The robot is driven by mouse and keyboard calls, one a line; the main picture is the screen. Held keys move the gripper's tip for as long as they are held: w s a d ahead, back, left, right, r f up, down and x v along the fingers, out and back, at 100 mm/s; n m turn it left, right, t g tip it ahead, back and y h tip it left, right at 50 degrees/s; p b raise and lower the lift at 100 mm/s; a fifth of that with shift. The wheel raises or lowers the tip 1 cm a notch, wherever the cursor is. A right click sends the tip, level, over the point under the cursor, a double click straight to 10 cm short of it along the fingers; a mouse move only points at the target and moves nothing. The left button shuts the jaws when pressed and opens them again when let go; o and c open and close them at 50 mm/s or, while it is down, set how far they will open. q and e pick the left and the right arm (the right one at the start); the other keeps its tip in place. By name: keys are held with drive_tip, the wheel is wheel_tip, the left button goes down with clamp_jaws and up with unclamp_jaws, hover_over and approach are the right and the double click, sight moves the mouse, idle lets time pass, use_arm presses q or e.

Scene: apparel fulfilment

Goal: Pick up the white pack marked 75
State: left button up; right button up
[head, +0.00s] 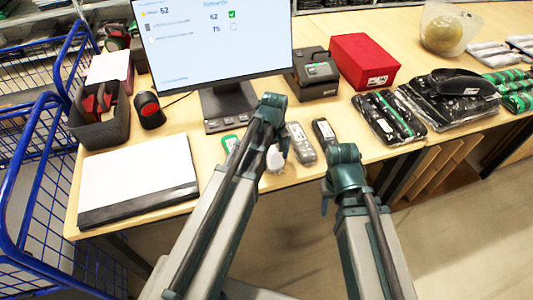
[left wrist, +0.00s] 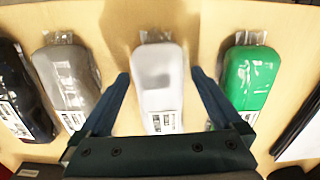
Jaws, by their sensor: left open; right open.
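The white pack (left wrist: 158,72) lies flat on the wooden table in the middle of the left wrist view, with a printed label at its near end. I cannot read the number. In the head view the white pack (head: 276,160) is partly covered by my left arm. My left gripper (left wrist: 160,80) is open above it, one finger on each side, and the pack is not clamped. In the head view my left gripper is hidden behind its arm. My right arm is bent at the table's front edge, and its gripper does not show clearly.
A green pack (left wrist: 250,75) lies right of the white one, a grey pack (left wrist: 68,77) left, then a black pack (left wrist: 22,92). A monitor (head: 212,40) stands behind. A white-topped flat box (head: 138,178) lies left, a red box (head: 364,61) and bagged garments (head: 389,117) right.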

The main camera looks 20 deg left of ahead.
use_arm(q)
drive_tip(key=c, duration=1.4)
drive_tip(key=shift+o, duration=0.2)
wheel_tip(320, 180, up, 10)
drive_tip(key=p, duration=1)
drive_tip(key=shift+a, duration=0.15)
